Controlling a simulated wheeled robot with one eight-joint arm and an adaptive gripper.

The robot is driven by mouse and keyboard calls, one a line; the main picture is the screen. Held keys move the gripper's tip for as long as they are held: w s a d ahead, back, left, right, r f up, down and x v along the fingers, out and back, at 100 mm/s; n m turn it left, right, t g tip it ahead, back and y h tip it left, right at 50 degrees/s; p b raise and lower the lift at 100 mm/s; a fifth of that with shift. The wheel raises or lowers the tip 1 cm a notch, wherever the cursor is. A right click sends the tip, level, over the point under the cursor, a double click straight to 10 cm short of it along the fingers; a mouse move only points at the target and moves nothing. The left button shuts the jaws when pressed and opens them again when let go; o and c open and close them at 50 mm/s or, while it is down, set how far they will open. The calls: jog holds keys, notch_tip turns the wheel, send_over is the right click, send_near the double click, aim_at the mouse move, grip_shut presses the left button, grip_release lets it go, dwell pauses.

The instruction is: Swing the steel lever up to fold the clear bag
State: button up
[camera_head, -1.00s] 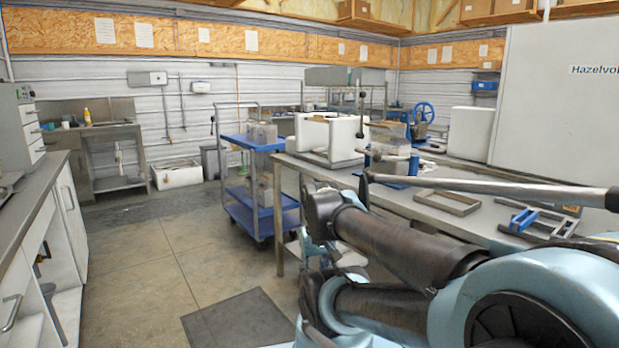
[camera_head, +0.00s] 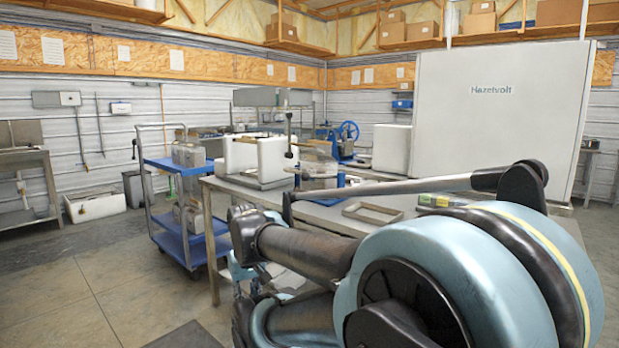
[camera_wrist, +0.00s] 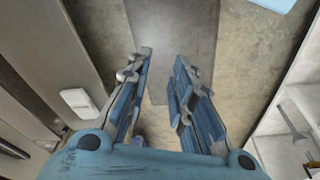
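A thin upright steel lever (camera_head: 289,135) with a dark knob stands by the white box-shaped unit on the bench in the head view. A clear bag (camera_head: 318,165) appears to stand just right of it, on a blue-based fixture; its fold state is too small to tell. My gripper (camera_wrist: 164,56) is open and empty in the wrist view. Its fingers point down over bare floor, apart from the lever and bag, neither of which shows there. In the head view my arm crosses in front of the bench and hides part of it.
The bench (camera_head: 235,188) also holds an empty grey frame (camera_head: 372,212). A blue cart (camera_head: 180,240) with clear containers stands left of the bench. A tall white Hazelvolt panel (camera_head: 500,120) stands behind. The floor (camera_head: 70,290) at left is open.

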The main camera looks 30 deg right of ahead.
jog(key=shift+s+r, duration=0.3)
jog(key=shift+s, duration=0.15)
grip_shut()
jog(key=w+d+r+m+t+y, duration=0.1)
jog(key=w+d+r+m+y, duration=0.2)
jog(key=w+d+r+m, duration=0.35)
jog(key=w+d+r+m+t+y, duration=0.15)
jog(key=w+d+r+m, duration=0.25)
jog(key=w+r+m, duration=0.5)
jog(key=w+d+r+m+t, duration=0.1)
jog(key=d+r+m+t, duration=0.2)
jog(key=d+m, duration=0.5)
jog(key=w+d+r+m+t+y, duration=0.1)
jog(key=d+m, duration=0.8)
jog(key=d, duration=1.1)
notch_tip(320, 180, up, 2)
jog(key=shift+w+d+r+t, duration=0.1)
jog(key=shift+w+d+t, duration=0.2)
jog(key=shift+w+t, duration=0.5)
jog(key=shift+s, duration=0.15)
